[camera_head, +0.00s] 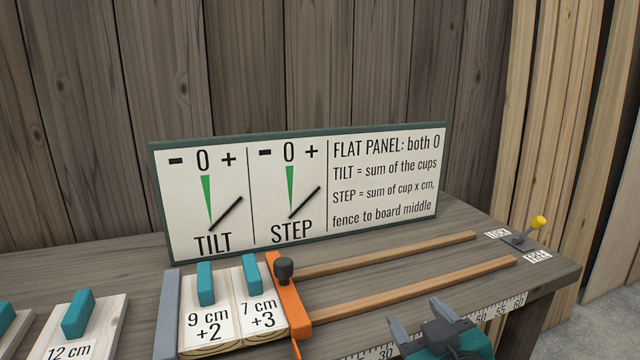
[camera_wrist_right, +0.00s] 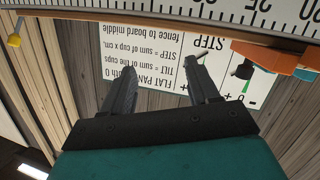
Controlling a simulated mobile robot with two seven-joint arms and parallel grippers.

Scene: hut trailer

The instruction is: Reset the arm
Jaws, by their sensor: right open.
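My right gripper (camera_head: 415,312) is at the bottom of the head view, in front of the bench's front ruler edge. Its two grey fingers are apart, with nothing between them. In the right wrist view the open fingers (camera_wrist_right: 163,66) show against the sign, which appears upside down. My left gripper is not in view.
The bench (camera_head: 455,222) carries a sign (camera_head: 300,190) with TILT and STEP dials. Boards marked 9 cm (camera_head: 208,318) and 7 cm (camera_head: 258,305) stand against an orange fence (camera_head: 288,305). Two wooden rails (camera_head: 400,252) run right, towards a yellow-tipped lever (camera_head: 538,223).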

